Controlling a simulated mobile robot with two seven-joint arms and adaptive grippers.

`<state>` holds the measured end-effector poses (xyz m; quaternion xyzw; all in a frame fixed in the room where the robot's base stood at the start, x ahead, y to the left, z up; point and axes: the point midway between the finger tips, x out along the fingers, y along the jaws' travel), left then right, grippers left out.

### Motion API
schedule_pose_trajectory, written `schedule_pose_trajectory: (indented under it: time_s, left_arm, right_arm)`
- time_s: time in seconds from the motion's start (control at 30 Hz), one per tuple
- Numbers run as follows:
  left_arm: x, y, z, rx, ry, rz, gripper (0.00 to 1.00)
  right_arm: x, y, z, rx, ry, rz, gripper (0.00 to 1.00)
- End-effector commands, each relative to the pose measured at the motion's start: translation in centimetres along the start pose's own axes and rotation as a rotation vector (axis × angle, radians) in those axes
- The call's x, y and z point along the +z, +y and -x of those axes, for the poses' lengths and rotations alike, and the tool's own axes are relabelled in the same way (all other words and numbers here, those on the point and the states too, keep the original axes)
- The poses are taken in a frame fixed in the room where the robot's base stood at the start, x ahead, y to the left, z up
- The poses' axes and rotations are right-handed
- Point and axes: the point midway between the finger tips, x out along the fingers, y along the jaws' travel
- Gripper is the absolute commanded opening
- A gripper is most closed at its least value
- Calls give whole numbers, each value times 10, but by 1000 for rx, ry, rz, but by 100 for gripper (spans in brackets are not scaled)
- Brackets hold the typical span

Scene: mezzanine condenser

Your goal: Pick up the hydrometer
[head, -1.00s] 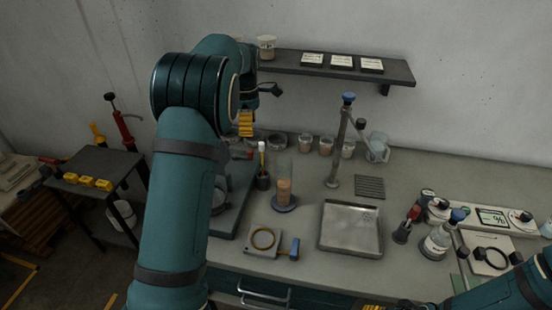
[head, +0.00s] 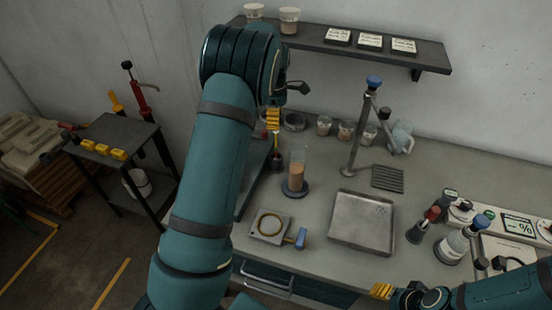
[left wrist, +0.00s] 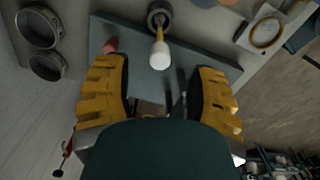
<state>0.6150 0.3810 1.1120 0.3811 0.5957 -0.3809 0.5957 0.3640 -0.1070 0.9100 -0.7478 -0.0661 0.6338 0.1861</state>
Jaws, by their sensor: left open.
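The thin upright piece with a white end (left wrist: 159,55) and yellowish stem, which I take for the hydrometer, stands in a small dark round holder (head: 276,163). In the head view its top is hidden behind my left gripper (head: 273,118), and only a short bit of stem shows. In the left wrist view, my left gripper (left wrist: 158,72) is open, with its two yellow fingers apart on either side of the white end. No contact shows. My right gripper (head: 382,291) is at the bottom edge of the head view; its fingers are too small to read.
A clear cylinder with brown liquid (head: 297,172) stands just right of the holder. A shelf (head: 385,52) hangs behind my left gripper. Round metal rings (left wrist: 47,67) lie nearby. A metal tray (head: 361,222) and a plate with a brass ring (head: 270,226) are on the bench.

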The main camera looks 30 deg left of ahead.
Motion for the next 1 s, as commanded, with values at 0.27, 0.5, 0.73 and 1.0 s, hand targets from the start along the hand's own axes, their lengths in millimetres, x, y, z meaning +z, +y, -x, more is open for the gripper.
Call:
schedule_pose_trajectory:
  time_s: [0.27,0.5,0.73,1.0]
  left_arm:
    - [2,-1,-36,-3,1,1,57]
    - [3,0,-52,0,-1,0,57]
    - [3,0,-52,0,-1,0,45]
    - [3,0,-51,0,-1,0,0]
  right_arm:
    - [0,-1,2,0,0,0,47]
    - [0,-1,2,0,0,1,47]
    - [0,-1,2,0,0,1,47]
    - [0,-1,2,0,0,1,47]
